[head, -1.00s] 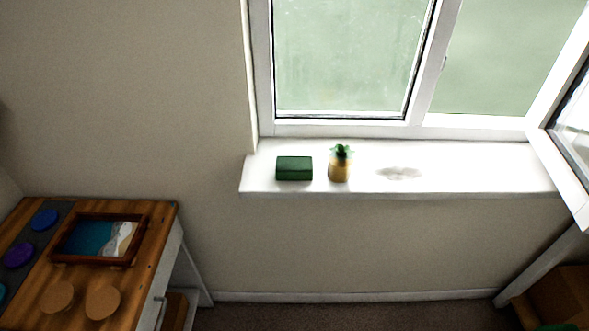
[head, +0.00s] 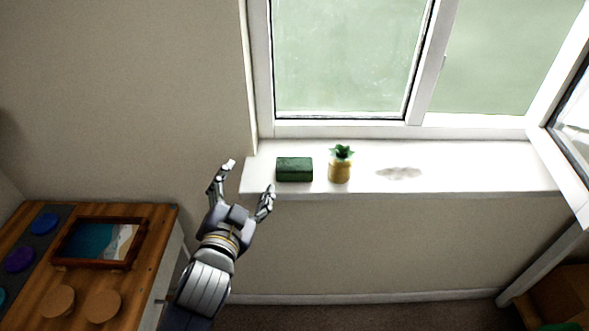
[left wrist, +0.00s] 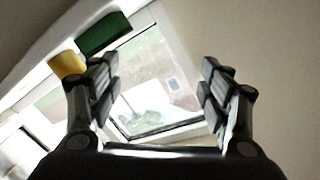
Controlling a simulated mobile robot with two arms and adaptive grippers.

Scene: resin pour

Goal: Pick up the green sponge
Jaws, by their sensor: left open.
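The green sponge (head: 294,169) is a dark green block lying on the white windowsill near its left end. It also shows in the left wrist view (left wrist: 104,33), up and left of the fingers. My left gripper (head: 249,176) is open and empty, in front of the sill's left end and to the left of the sponge, not touching it. In the left wrist view its two fingers (left wrist: 160,82) stand wide apart with the window behind them. My right gripper is not in view.
A yellow pot with a green plant (head: 340,165) stands close to the right of the sponge. A pale patch (head: 399,173) lies further right on the windowsill (head: 470,178). An open window sash (head: 572,140) juts in at right. A wooden cabinet (head: 150,235) with a framed picture stands at lower left.

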